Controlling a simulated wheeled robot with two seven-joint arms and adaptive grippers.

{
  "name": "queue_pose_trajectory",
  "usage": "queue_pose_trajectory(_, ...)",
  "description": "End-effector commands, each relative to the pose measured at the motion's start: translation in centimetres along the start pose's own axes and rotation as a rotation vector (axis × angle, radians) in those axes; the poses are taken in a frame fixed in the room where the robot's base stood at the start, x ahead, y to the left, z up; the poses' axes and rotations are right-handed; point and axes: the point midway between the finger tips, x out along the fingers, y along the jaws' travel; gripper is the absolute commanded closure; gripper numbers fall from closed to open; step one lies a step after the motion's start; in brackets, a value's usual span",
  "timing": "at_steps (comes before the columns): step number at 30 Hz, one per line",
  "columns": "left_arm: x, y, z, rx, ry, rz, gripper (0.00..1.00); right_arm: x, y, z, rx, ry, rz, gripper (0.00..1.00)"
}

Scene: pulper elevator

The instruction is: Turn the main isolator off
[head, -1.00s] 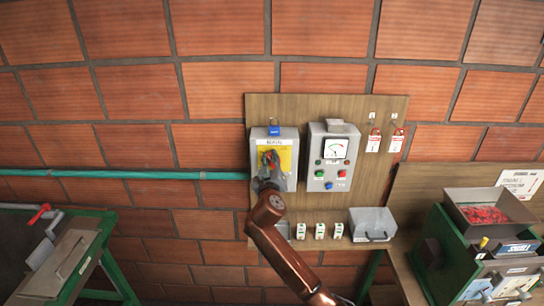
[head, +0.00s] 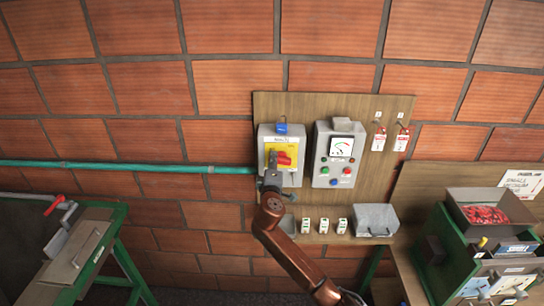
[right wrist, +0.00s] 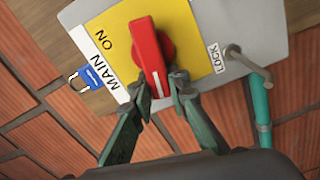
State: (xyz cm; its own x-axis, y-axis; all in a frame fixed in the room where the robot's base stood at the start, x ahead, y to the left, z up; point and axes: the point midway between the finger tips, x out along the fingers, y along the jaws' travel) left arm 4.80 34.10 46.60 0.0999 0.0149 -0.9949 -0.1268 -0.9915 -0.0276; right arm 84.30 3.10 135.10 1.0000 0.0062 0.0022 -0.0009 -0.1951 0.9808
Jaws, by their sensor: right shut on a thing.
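The main isolator is a grey box (head: 268,140) with a yellow plate and a red rotary handle (head: 285,157), mounted on a wooden board. In the right wrist view the red handle (right wrist: 150,55) lies across the yellow plate (right wrist: 205,35), beside a white label reading MAIN and the word ON. My right gripper (head: 270,182) reaches up from below to the box. In the right wrist view its two fingers (right wrist: 164,88) are shut on the near end of the handle, one on each side. My left gripper is not in view.
A blue padlock (head: 282,128) hangs at the box top. A grey control panel (head: 340,155) with a gauge and buttons is just right. Red tags (head: 379,140) hang further right. A teal pipe (head: 130,166) runs left. A metal hasp (right wrist: 248,65) sticks out by LOCK.

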Motion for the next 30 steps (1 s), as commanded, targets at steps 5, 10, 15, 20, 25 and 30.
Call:
queue_pose_trajectory(5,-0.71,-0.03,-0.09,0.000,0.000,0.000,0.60,0.31,-0.85,1.29,-0.108,-0.023,-0.012,1.00)
queue_pose_trajectory(10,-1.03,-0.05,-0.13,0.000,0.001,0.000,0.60,0.34,-1.02,1.43,-0.173,-0.024,-0.012,1.00)
queue_pose_trajectory(15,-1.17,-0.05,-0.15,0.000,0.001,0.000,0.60,0.37,-1.06,1.53,-0.206,-0.025,-0.011,1.00)
queue_pose_trajectory(20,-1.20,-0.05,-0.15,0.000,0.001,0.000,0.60,0.39,-1.04,1.57,-0.217,-0.026,-0.010,1.00)
queue_pose_trajectory(25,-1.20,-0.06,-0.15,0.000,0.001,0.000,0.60,0.40,-1.01,1.50,-0.218,-0.025,-0.010,1.00)
queue_pose_trajectory(30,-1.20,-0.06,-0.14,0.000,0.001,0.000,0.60,0.40,-0.96,1.48,-0.218,-0.025,-0.009,0.83)
